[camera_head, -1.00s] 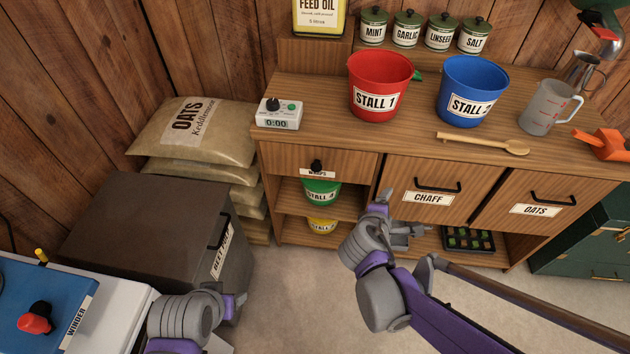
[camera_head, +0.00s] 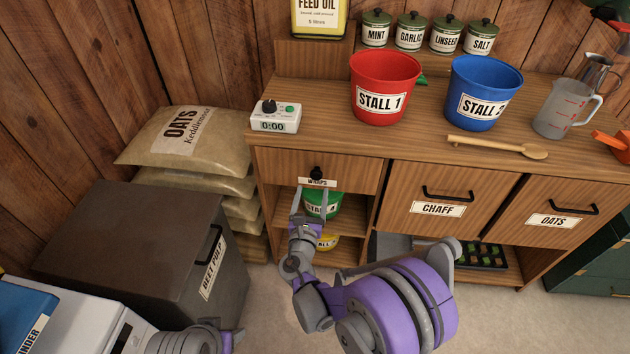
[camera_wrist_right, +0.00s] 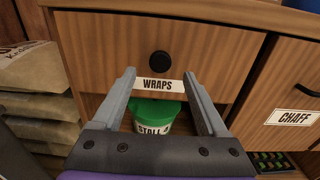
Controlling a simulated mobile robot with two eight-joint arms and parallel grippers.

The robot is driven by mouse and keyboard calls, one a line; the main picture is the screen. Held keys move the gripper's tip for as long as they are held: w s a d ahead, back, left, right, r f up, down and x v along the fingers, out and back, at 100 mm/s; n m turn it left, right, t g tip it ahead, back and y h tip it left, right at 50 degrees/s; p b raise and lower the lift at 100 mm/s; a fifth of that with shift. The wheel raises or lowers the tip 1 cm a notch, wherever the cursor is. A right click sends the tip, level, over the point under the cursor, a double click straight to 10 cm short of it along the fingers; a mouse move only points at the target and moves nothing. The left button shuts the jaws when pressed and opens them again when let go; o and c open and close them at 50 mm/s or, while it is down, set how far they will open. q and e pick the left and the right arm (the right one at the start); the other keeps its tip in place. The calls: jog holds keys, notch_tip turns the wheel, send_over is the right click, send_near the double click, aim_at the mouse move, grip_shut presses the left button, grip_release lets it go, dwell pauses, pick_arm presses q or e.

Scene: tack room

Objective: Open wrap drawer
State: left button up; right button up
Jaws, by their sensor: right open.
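The wraps drawer (camera_head: 345,171) is shut in the upper left of the wooden cabinet. It has a round black knob (camera_head: 316,172) above a white WRAPS label (camera_head: 317,183). The knob also shows in the right wrist view (camera_wrist_right: 160,64). My right gripper (camera_head: 312,190) is open and empty in front of the drawer, its two fingers pointing up toward it. In the wrist view the knob lies beyond the fingertips, between their lines, and is not gripped. My left arm shows at the bottom left; its left gripper (camera_head: 228,342) is cut off by the frame edge.
The CHAFF drawer (camera_head: 440,200) is to the right. A dark beet pulp bin (camera_head: 130,235) and stacked oats sacks (camera_head: 185,140) stand left.

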aim_at(316, 176)
jog(key=w, duration=0.4)
jog(key=w+d, duration=0.1)
jog(key=shift+w, duration=0.4)
grip_shut()
dwell(1.0)
